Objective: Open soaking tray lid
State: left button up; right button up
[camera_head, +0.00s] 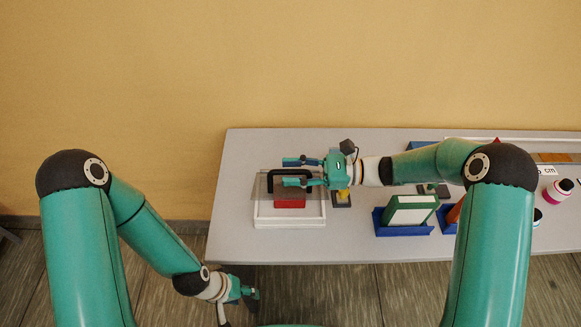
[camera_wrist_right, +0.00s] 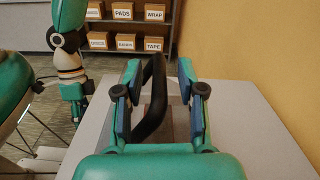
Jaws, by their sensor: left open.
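The soaking tray (camera_head: 290,223) is a white open-topped box near the table's left end, with a red block (camera_head: 290,203) showing inside. Its lid (camera_head: 262,186) looks like a see-through greyish panel at the tray's back; its exact tilt is hard to tell. A black bow-shaped lid handle (camera_head: 275,174) stands there, also seen in the right wrist view (camera_wrist_right: 153,108). My right gripper (camera_head: 292,172) is open, its fingers either side of the handle; in the wrist view (camera_wrist_right: 158,80) gaps show between fingers and handle. My left gripper (camera_head: 243,308) is open and empty, low before the table's front edge.
A small dark stand with a yellow part (camera_head: 343,195) is close right of the tray. A blue holder (camera_head: 405,230) with a green-and-white block stands further right. Bottles (camera_head: 558,190) are at the far right. The table's left end is clear.

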jog(key=shift+a, duration=0.4)
jog(key=shift+c, duration=0.2)
grip_shut()
